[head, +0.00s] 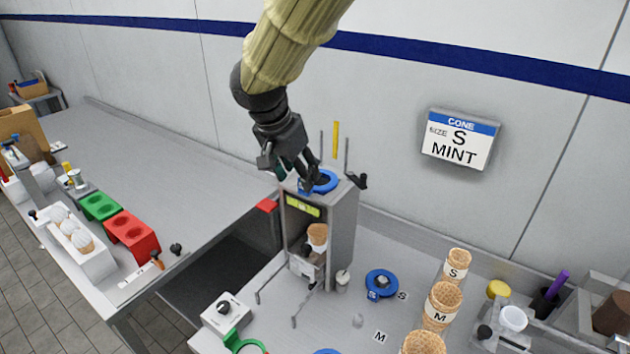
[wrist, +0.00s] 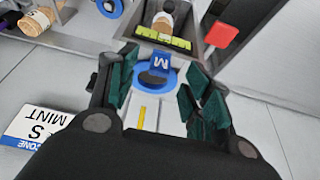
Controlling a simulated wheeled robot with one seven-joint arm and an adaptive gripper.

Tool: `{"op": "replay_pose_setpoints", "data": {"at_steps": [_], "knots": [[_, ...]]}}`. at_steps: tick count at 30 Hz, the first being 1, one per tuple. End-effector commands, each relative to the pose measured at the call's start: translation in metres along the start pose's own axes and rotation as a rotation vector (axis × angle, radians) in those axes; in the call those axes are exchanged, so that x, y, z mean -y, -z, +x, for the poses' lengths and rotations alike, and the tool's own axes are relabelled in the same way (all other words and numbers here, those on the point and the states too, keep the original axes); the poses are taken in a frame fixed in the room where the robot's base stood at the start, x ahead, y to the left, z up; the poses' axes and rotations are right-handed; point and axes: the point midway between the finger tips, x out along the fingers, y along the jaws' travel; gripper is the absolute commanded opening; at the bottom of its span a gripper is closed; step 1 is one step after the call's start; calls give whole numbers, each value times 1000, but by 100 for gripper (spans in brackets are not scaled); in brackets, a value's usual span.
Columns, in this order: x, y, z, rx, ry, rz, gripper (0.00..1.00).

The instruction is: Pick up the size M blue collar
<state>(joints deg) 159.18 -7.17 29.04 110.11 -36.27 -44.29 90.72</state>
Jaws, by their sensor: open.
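A blue collar (head: 326,181) lies on top of the grey upright machine (head: 345,215). In the wrist view the collar (wrist: 152,86) is a blue ring around a dark centre, with a blue tag bearing what looks like an M. My gripper (head: 293,178) is open and empty, just above the machine's top and partly covering the collar in the head view. In the wrist view the green-padded fingers of my gripper (wrist: 165,80) stand apart, one on each side of the collar. Contact cannot be told.
Another blue collar (head: 381,282) lies on the counter near an S label (head: 402,295). Thin posts and a yellow strip (head: 335,140) rise behind the machine's top. A cone (head: 317,236) stands inside the machine. Cones marked S (head: 457,266) and M (head: 440,305) stand at right. A wall sign (head: 460,139) reads S MINT.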

Motion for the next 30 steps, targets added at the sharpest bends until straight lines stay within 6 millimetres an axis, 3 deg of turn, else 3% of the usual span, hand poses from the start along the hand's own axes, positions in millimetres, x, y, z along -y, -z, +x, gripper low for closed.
{"op": "replay_pose_setpoints", "data": {"at_steps": [15, 25, 30], "knots": [[0, 4, 44, 2, -1, -1, 50], [0, 4, 49, 1, -1, 0, 50], [0, 4, 49, 1, -1, 0, 21]]}}
